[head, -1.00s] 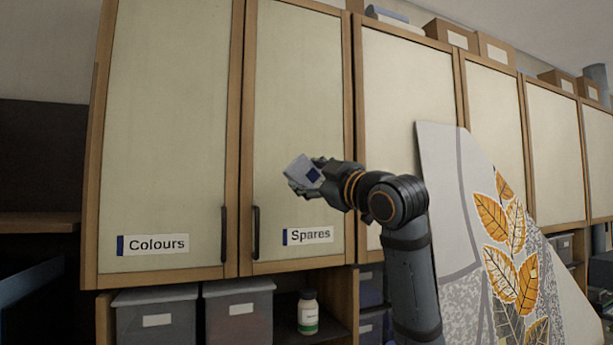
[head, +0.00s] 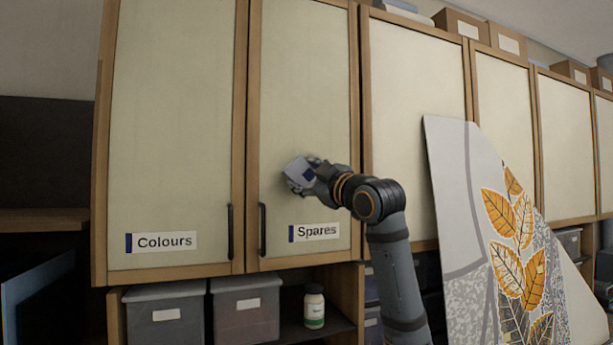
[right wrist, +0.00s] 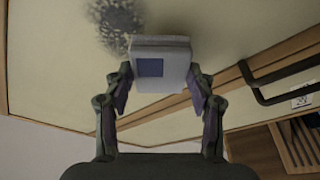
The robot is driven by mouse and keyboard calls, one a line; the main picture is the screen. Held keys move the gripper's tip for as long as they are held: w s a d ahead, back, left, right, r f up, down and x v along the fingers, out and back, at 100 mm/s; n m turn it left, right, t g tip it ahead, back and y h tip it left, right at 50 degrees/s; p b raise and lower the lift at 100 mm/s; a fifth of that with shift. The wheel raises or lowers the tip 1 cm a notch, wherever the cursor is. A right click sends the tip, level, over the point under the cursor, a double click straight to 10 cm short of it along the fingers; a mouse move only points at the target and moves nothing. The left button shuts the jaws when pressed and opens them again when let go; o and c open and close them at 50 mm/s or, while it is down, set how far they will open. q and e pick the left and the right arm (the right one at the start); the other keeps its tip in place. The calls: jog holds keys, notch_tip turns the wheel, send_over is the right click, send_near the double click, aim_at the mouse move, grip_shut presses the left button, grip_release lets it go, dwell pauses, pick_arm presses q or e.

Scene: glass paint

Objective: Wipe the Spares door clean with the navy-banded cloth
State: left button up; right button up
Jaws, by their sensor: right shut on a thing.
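The Spares door (head: 305,85) is a pale cream panel in a wood frame, with a Spares label (head: 315,231) low on it. My right gripper (head: 306,174) is in front of its lower half, shut on a pale folded cloth (head: 293,165) with a navy patch. In the right wrist view the cloth (right wrist: 175,52) sits between both fingers, its navy square (right wrist: 150,67) facing the camera. A dark speckled smudge (right wrist: 118,22) lies on the door just beyond the cloth's upper left. I cannot tell whether the cloth touches the door. My left gripper is out of view.
A black handle (head: 262,230) is at the door's lower left edge. The Colours door (head: 170,120) adjoins on the left. Grey bins (head: 245,308) and a white bottle (head: 314,306) stand on the shelf below. A leaf-patterned panel (head: 460,215) leans at right.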

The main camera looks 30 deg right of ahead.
jog(key=shift+w+d+p, duration=0.2)
jog(key=shift+w+p, duration=0.3)
jog(key=shift+w, duration=0.15)
dwell(0.3)
